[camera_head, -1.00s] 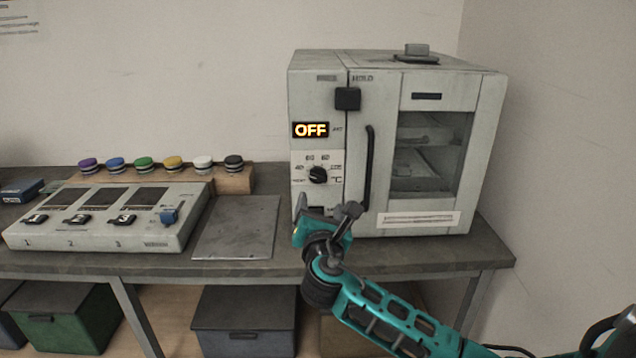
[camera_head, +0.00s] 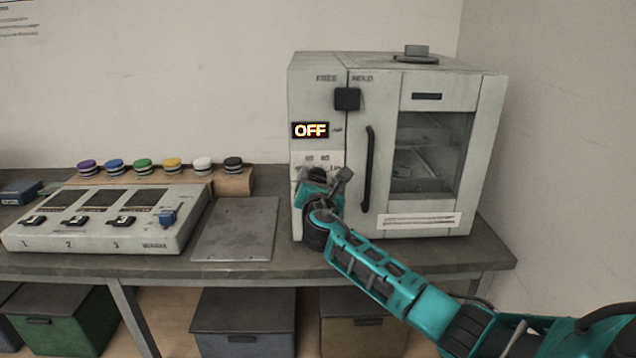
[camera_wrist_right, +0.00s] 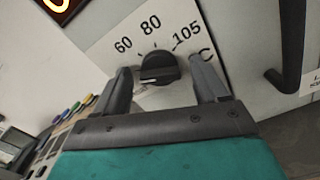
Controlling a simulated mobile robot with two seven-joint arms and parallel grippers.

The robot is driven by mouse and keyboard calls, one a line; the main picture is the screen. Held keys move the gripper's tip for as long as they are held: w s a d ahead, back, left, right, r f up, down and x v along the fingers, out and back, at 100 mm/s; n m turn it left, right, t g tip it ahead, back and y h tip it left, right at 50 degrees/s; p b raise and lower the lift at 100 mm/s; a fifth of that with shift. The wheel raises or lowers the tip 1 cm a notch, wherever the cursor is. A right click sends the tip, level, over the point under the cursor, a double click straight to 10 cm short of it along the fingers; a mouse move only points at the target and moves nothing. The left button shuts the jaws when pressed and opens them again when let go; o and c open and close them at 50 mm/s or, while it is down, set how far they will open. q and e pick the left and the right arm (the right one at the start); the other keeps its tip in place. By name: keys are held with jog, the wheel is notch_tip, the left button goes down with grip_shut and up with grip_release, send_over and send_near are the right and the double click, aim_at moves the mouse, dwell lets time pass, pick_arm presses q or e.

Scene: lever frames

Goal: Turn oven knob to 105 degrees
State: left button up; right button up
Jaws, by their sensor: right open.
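The oven (camera_head: 390,215) stands on the right of the bench, and its display (camera_head: 310,130) reads OFF. The black knob (camera_wrist_right: 158,67) sits on a white dial marked 60, 80 and 105. A pale mark shows on the knob's lower left side, away from these numbers. My right gripper (camera_wrist_right: 161,76) is open, with one finger on each side of the knob in the wrist view; I cannot tell whether they touch it. In the head view my right gripper (camera_head: 326,181) covers most of the knob. My left gripper is not in view.
The oven's vertical door handle (camera_head: 367,168) stands just right of the dial. A black square block (camera_head: 347,98) sits above, under FREE and HOLD. A metal plate (camera_head: 235,230), a switch panel (camera_head: 95,232) and several coloured caps are to the left.

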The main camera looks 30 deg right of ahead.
jog(key=c, duration=1.1)
jog(key=shift+o, duration=0.2)
